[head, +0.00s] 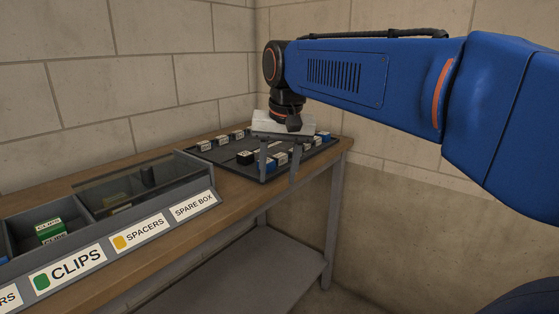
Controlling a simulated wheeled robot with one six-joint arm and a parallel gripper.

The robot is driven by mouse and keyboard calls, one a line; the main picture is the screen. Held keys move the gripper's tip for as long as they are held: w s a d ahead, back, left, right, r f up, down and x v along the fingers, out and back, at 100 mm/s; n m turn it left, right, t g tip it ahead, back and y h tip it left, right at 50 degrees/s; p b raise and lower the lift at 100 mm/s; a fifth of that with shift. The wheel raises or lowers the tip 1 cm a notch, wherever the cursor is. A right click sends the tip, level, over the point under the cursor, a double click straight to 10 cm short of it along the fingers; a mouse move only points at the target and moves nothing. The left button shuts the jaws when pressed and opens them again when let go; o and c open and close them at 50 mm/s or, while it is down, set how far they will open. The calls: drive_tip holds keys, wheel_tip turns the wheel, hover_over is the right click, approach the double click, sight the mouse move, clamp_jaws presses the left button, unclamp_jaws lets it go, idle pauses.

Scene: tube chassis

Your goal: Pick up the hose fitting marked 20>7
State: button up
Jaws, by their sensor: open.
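Several small fittings with white labels lie on a dark tray (232,167) at the far end of the bench. Some are black, like the one left of my gripper (245,157); some show blue, like the one at the right edge (323,136). Their labels are too small to read, so I cannot tell which is marked 20>7. My fingers and wrist hide part of the tray.
A grey divided bin (208,207) stands on the wooden bench (240,203) at left, with labels CLIPS, SPACERS and SPARE BOX. Green clip boxes (50,229) lie inside. Block walls stand behind and at right. A grey lower shelf (250,268) lies below.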

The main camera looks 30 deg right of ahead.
drive_tip(key=w+d+r+m+g, duration=0.1)
drive_tip(key=w+d+r+m, duration=0.25)
drive_tip(key=w+r, duration=0.35)
wheel_tip(320, 180, up, 8)
drive_tip(key=m+g, duration=0.2)
drive_tip(key=m, duration=0.3)
hover_over(280, 155)
drive_tip(key=f, duration=1.2)
drive_tip(key=shift+s+d+f, duration=0.1)
drive_tip(key=shift+s+d, duration=0.1)
drive_tip(key=shift+d, duration=0.15)
drive_tip(key=shift+w+a+f, duration=0.1)
drive_tip(key=shift+a+f, duration=0.1)
drive_tip(key=shift+f, duration=1.15)
drive_tip(key=shift+w+a+f, duration=0.1)
drive_tip(key=shift+a+f, duration=0.05)
drive_tip(key=shift+f, duration=1.2)
drive_tip(key=shift+c, duration=0.6)
clamp_jaws()
